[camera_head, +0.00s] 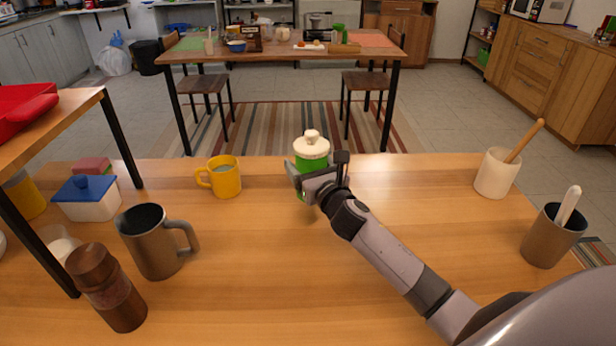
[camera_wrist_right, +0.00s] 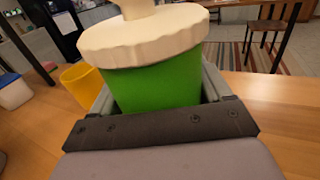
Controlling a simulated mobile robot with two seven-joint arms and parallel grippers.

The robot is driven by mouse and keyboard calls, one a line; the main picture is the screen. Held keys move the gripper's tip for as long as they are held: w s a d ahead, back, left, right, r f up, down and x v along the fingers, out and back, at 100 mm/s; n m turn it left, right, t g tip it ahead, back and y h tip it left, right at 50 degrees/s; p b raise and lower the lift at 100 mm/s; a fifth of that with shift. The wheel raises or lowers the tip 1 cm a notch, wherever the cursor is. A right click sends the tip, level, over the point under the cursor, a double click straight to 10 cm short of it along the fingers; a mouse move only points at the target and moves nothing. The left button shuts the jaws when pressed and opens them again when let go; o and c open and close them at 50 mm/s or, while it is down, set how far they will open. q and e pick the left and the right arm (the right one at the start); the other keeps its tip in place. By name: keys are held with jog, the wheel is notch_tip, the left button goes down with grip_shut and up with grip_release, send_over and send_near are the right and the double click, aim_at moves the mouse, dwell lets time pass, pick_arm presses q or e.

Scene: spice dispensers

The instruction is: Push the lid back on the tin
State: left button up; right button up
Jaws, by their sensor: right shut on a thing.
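The green tin (camera_head: 299,163) with its cream, knobbed lid (camera_head: 312,149) is at the far edge of the wooden table. My right gripper (camera_head: 316,173) is shut around the tin's body, below the lid. In the right wrist view the green tin (camera_wrist_right: 158,85) sits between the fingers, and the wide scalloped lid (camera_wrist_right: 145,35) covers its top. The lid looks slightly tilted there; I cannot tell how tightly it sits. The tin's base is hidden, so I cannot tell whether it touches the table. My left gripper is not in view.
A yellow mug (camera_head: 226,180) stands left of the tin. A grey mug (camera_head: 155,245), a pepper mill (camera_head: 105,288) and a blue-lidded box (camera_head: 88,203) are further left. A white mortar (camera_head: 495,178) and a brown cup (camera_head: 548,240) stand at right.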

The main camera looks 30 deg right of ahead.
notch_tip(320, 180, down, 3)
jog(key=shift+r+b, duration=0.1)
jog(key=shift+b, duration=0.3)
jog(key=shift+f, duration=0.25)
jog(key=o, duration=1.4)
jog(key=shift+o, duration=0.2)
jog(key=shift+r, duration=0.2)
jog(key=s, duration=1)
jog(key=shift+s+a+f+p, duration=0.1)
jog(key=shift+s+a+p, duration=0.2)
jog(key=shift+s, duration=0.7)
jog(key=shift+r, duration=0.2)
